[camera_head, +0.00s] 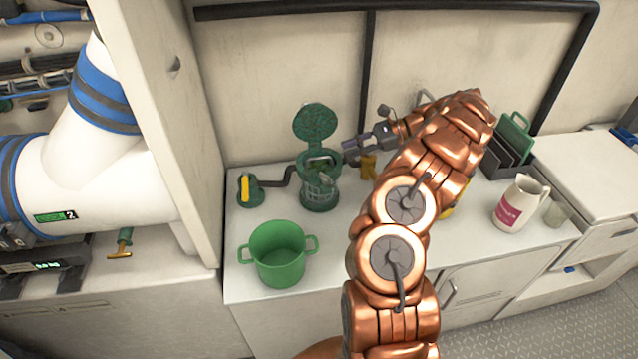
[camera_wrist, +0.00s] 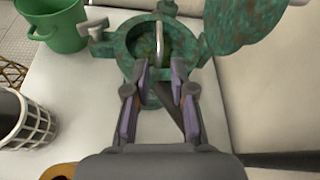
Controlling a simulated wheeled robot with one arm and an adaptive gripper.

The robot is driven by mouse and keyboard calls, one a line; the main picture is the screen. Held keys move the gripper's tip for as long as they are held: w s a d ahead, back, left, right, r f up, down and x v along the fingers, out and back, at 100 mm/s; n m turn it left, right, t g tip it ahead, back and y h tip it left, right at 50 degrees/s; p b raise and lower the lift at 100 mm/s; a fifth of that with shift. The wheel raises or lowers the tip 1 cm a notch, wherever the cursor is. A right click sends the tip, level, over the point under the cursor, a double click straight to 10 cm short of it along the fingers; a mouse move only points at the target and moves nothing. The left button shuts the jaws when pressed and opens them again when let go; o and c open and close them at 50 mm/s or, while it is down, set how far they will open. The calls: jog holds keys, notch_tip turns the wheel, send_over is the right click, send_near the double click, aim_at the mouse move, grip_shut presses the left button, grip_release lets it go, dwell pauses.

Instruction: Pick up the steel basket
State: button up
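A green, patinated strainer housing (camera_head: 319,193) stands on the white counter with its round lid (camera_head: 316,123) open. In the wrist view, the housing (camera_wrist: 128,45) has its lid (camera_wrist: 243,22) swung to the right. A thin silver handle (camera_wrist: 159,42) rises inside its dark opening; it looks like the steel basket's handle, and the basket body is mostly hidden. My gripper (camera_head: 347,152) is beside the housing, pointing at it. In the wrist view, my gripper (camera_wrist: 160,68) has its purple-sided fingers apart, short of the handle, with nothing between them.
A green two-handled pot (camera_head: 278,254) stands in front of the housing. A pale lattice basket (camera_wrist: 30,122) shows at left in the wrist view. A white jug (camera_head: 520,203) and a dark rack (camera_head: 500,160) stand right. Counter around the pot is clear.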

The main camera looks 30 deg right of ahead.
aim_at(327, 157)
jog(key=shift+p+x, duration=0.7)
jog(key=shift+x, duration=2.8)
jog(key=shift+a+f, duration=0.1)
jog(key=shift+a, duration=0.15)
jog(key=shift+c, duration=0.4)
grip_shut()
